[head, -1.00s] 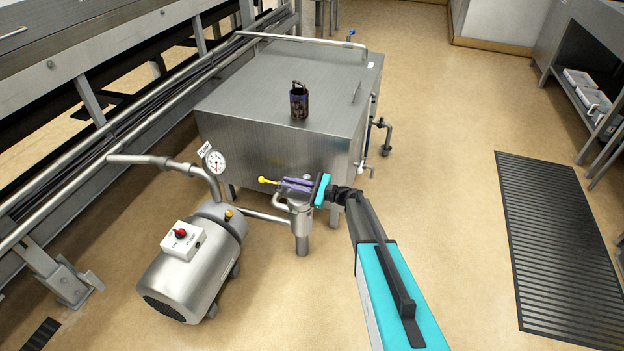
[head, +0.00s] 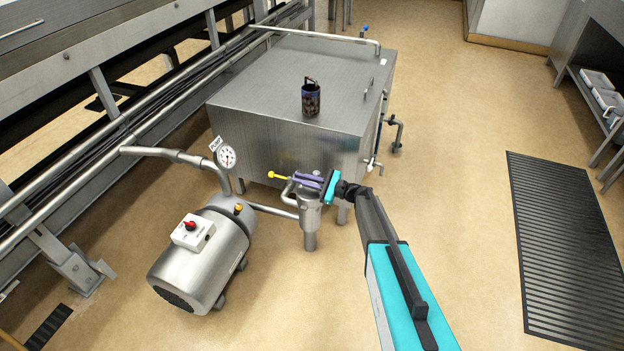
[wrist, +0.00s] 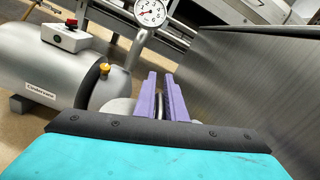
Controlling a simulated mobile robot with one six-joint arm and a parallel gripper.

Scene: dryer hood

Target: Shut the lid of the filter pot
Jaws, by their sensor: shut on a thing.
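The filter pot (head: 311,220) is a small steel cylinder on a leg, standing between the pump and the steel tank. My gripper (head: 306,181) is at its top, with purple fingers pointing left. A rod with a yellow knob (head: 272,175) sticks out to the left past the fingers. In the wrist view my gripper (wrist: 165,95) has its fingers close together on a narrow grey part, seemingly the lid's handle. The fingers and gripper body hide most of the lid, so I cannot tell its angle.
A steel pump (head: 205,255) with a red switch stands left of the pot. A gauge (head: 226,157) sits on the pipe above it. The steel tank (head: 270,85) behind carries a dark strainer-like cylinder (head: 311,98). Open floor and a black mat (head: 570,240) lie right.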

